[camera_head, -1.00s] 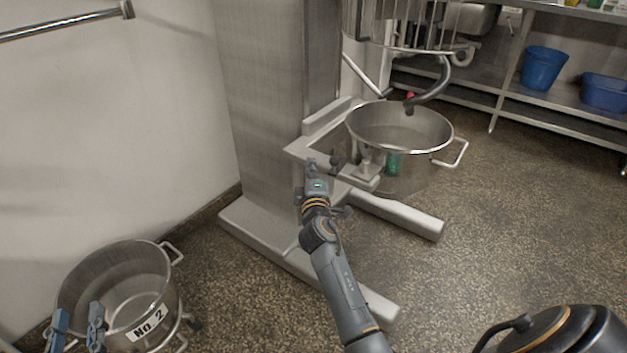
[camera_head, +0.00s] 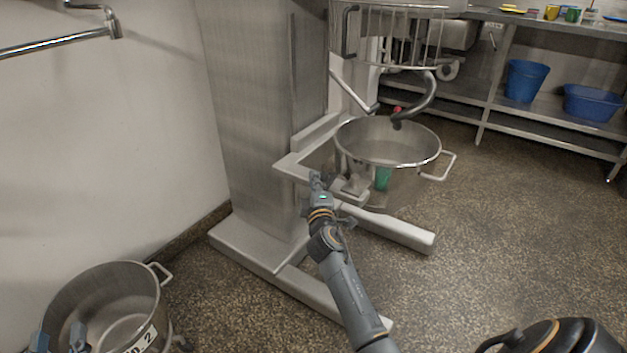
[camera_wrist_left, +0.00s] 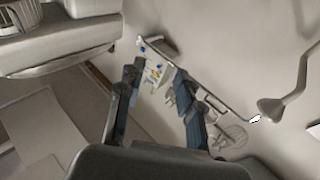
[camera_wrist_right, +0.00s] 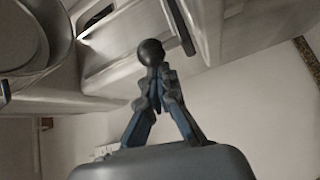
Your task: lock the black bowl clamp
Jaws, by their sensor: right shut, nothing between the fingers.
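The bowl clamp shows in the right wrist view as a round black knob (camera_wrist_right: 150,52) with a dark bar (camera_wrist_right: 180,25) beside it. My right gripper (camera_wrist_right: 160,75) is shut and empty, its fingertips close beneath the knob; I cannot tell whether they touch it. In the head view my right gripper (camera_head: 315,178) is at the left side of the steel mixer bowl (camera_head: 436,158), by the bowl support (camera_head: 352,188), and the clamp is mostly hidden there. My left gripper (camera_wrist_left: 165,95) is open and empty; it also shows in the head view (camera_head: 58,340) at the lower left.
A second steel bowl (camera_head: 155,300) with a number label stands at the lower left. The mixer column (camera_head: 250,120) and its base legs (camera_head: 405,235) flank my right arm. A shelf (camera_head: 560,125) with blue tubs is at the back right. Floor at the right is free.

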